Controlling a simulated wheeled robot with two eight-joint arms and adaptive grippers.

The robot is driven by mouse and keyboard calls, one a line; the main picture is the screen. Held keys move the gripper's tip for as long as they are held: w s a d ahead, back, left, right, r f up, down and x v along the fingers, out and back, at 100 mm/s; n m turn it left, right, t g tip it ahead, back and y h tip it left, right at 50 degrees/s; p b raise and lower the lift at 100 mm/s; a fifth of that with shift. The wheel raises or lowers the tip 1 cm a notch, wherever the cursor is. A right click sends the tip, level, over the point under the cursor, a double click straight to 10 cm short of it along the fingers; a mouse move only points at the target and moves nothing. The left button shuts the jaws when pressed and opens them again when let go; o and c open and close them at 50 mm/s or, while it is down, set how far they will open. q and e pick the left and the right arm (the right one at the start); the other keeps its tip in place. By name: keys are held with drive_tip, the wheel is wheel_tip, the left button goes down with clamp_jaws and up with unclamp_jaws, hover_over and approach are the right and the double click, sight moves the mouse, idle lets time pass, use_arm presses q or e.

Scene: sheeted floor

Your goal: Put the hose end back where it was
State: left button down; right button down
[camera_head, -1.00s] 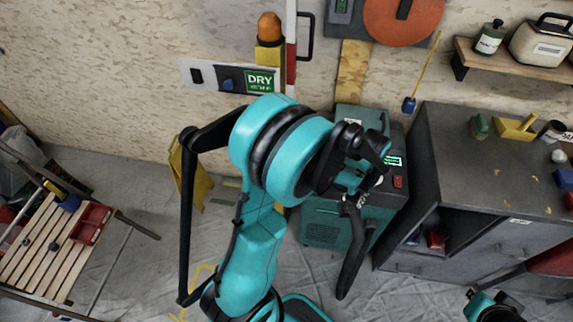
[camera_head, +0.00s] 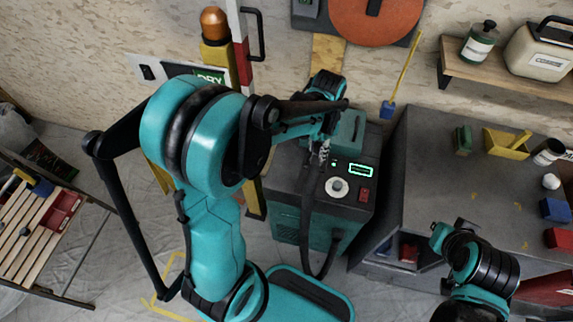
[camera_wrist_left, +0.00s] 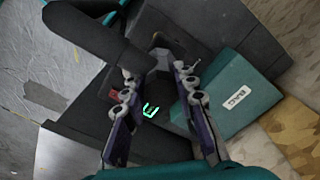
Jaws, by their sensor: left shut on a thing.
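The hose end (camera_wrist_left: 160,58) is a dark grey piece between the fingertips of my left gripper (camera_wrist_left: 158,72) in the left wrist view. The thick black hose (camera_wrist_left: 95,35) bends away from it to the upper left. In the head view my left gripper (camera_head: 322,150) is shut on the hose end over the back of the machine's top, and the hose (camera_head: 308,205) hangs down the front and loops back to the side. The machine (camera_head: 300,215) is a teal and dark grey unit. Whether the hose end touches it cannot be told. My right gripper's fingers are not visible.
The machine's top carries a lit green display (camera_head: 360,170), a white knob (camera_head: 337,188) and a red switch (camera_head: 364,195). A teal box (camera_wrist_left: 228,98) stands beside the fingers. A grey cabinet (camera_head: 430,165) stands right; a red-white post (camera_head: 240,60) stands left.

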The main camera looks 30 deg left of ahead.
use_arm(q)
drive_tip(key=a+f+b, duration=0.1)
drive_tip(key=a+f, duration=0.2)
drive_tip(key=s+a+f+b, duration=0.1)
drive_tip(key=a+f+b, duration=0.1)
drive_tip(key=a+f, duration=0.1)
drive_tip(key=s+a+f+b, duration=0.1)
drive_tip(key=a+f+b, duration=0.1)
drive_tip(key=a+f, duration=0.2)
drive_tip(key=shift+a, duration=0.65)
drive_tip(key=shift+f, duration=0.35)
drive_tip(key=shift+f+b, duration=0.1)
drive_tip(key=shift+b, duration=0.25)
drive_tip(key=c, duration=1.2)
unclamp_jaws()
